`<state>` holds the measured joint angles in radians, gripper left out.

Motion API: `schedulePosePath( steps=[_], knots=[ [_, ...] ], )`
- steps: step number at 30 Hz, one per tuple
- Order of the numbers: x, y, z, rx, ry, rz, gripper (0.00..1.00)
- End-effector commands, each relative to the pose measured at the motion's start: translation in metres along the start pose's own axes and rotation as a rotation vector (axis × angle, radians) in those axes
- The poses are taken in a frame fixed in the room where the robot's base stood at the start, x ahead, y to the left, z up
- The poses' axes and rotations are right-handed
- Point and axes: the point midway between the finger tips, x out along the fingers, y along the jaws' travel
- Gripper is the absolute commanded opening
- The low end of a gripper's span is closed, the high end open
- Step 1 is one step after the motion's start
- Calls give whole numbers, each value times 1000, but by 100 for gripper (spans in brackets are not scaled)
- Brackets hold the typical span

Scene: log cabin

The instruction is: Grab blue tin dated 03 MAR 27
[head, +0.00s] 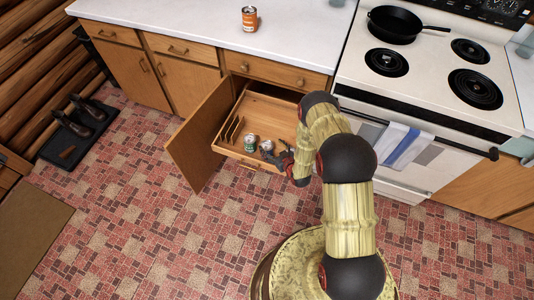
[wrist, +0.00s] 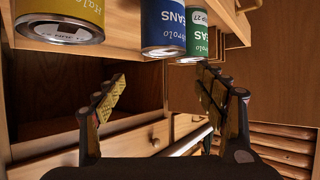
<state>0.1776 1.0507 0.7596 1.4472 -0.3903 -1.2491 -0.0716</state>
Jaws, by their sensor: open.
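In the wrist view, a blue tin (wrist: 162,28) labelled "BEANS" upside down stands between a yellow tin (wrist: 62,20) on the left and a green tin (wrist: 196,36) on the right. A pale patch by the green tin ends in "27"; I cannot read a full date. The yellow tin's end carries a stamp too small to read surely. My gripper (wrist: 162,78) is open and empty, the tins above its fingers in the picture. In the head view my gripper (head: 284,157) is at the open drawer's front, beside a small bluish tin (head: 267,146) and the green tin (head: 250,143).
The pulled-out wooden drawer (head: 262,110) has slatted dividers at its left. An open cabinet door (head: 200,135) stands left of it. An orange tin (head: 249,18) sits on the white counter (head: 190,22). The stove (head: 425,75) with a black pan (head: 394,23) is at right.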

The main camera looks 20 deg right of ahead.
Motion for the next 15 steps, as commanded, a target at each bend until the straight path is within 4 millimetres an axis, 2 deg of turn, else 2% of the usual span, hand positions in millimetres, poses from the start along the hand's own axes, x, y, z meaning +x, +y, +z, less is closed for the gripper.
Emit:
schedulePosePath(
  steps=[1,4,8,15],
  knots=[
    [-2,-4,14,6,10,-4,71],
    [-7,-10,27,14,27,-10,71],
    [-6,-12,33,17,37,-13,71],
    [17,-12,34,18,38,-12,71]
  ],
)
